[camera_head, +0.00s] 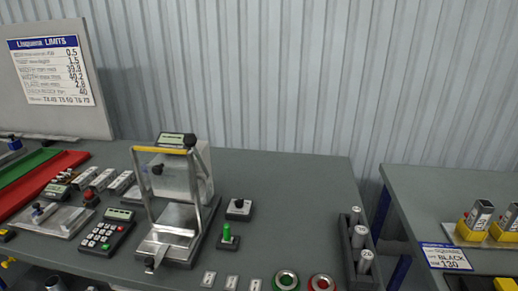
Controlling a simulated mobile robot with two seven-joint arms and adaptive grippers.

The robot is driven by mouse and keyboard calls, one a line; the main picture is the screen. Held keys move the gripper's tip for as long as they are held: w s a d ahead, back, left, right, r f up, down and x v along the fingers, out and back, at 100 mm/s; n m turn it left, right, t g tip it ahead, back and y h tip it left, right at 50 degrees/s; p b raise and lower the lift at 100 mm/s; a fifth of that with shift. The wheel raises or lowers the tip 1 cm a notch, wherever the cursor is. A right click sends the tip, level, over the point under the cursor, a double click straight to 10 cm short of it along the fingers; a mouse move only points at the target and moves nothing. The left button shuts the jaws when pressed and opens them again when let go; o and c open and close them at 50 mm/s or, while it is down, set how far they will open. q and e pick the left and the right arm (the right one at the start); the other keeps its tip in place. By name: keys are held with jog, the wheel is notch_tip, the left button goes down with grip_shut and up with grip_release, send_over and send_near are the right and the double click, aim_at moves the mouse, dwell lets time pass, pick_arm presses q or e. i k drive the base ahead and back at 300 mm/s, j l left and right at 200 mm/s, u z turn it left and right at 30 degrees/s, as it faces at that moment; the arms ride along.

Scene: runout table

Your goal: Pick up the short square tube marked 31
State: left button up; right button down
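Two short grey square tubes stand tilted in yellow holders on the right table: one tube (481,211) on the left, another tube (511,214) cut by the right picture edge. Several pale grey blocks with small labels, such as this block (103,179), lie in a row on the left table; I cannot tell whether they are square tubes. No number 31 is readable on any piece. Neither of my grippers is in view.
The grey left table (290,190) holds a yellow-handled fixture (175,220), a calculator-like keypad (106,233), a green-knobbed block (228,237) and a dark rack with cylinders (360,245). A gap separates the tables.

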aim_at(79, 185)
jog(key=u, duration=1.35)
jog(key=z, duration=0.8)
jog(key=j+z, duration=0.8)
jog(key=j, duration=0.2)
jog(key=k+j+z, duration=0.1)
jog(key=j+z, duration=0.35)
jog(key=k+j+z, duration=0.2)
jog(key=j+z, duration=0.2)
